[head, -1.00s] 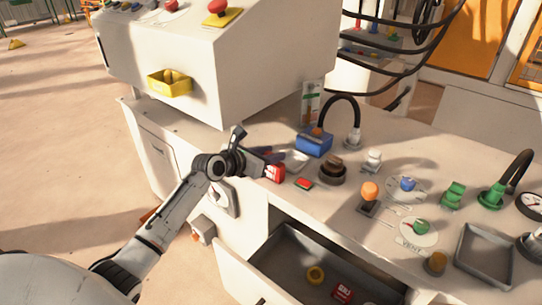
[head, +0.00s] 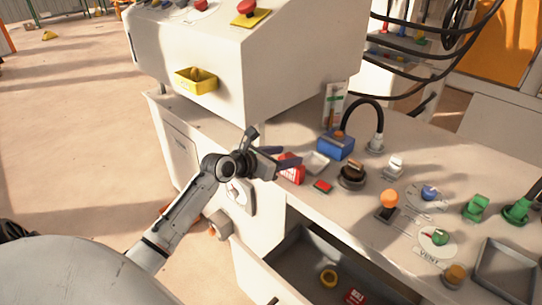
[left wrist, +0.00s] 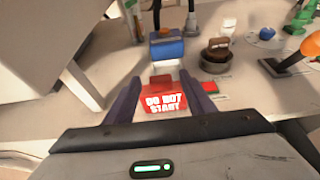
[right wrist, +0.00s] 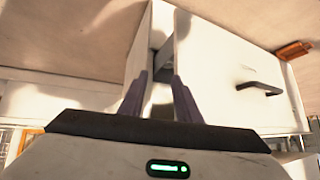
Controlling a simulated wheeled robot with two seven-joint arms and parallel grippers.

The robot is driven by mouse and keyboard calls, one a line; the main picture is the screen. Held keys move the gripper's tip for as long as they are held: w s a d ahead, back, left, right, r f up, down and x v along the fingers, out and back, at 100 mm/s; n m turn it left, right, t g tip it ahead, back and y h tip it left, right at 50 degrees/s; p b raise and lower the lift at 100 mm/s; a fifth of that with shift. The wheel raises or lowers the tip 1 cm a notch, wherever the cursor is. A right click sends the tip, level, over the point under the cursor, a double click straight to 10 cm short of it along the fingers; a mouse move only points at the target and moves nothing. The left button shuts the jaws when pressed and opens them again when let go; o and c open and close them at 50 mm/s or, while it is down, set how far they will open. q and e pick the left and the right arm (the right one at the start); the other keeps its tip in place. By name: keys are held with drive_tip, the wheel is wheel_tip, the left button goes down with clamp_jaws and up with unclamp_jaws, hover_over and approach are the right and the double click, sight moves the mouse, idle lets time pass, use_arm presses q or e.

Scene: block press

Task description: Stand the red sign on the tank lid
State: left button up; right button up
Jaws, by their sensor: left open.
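The red sign (head: 291,169) reads "DO NOT START" in the left wrist view (left wrist: 163,103). It stands near the front edge of the white bench top. My left gripper (left wrist: 160,80) is open, with one finger on each side of the sign; I cannot tell whether either touches it. In the head view the left gripper (head: 281,161) comes in from the left and partly covers the sign. A dark round cap with a brown knob (head: 352,175), possibly the tank lid, stands to the right. My right gripper (right wrist: 161,78) is open and empty, facing a white drawer.
A blue box (head: 336,146) stands behind the sign and a flat red square (head: 323,187) lies at its right. An orange knob (head: 389,199) stands farther right. A drawer (head: 300,238) is open below, with a yellow ring (head: 329,278) inside. A large white console rises behind left.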

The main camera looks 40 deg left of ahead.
use_arm(q)
drive_tip(key=p+v, duration=0.1)
drive_tip(key=v, duration=0.7)
drive_tip(key=shift+s, duration=0.2)
drive_tip(key=shift+r, duration=0.1)
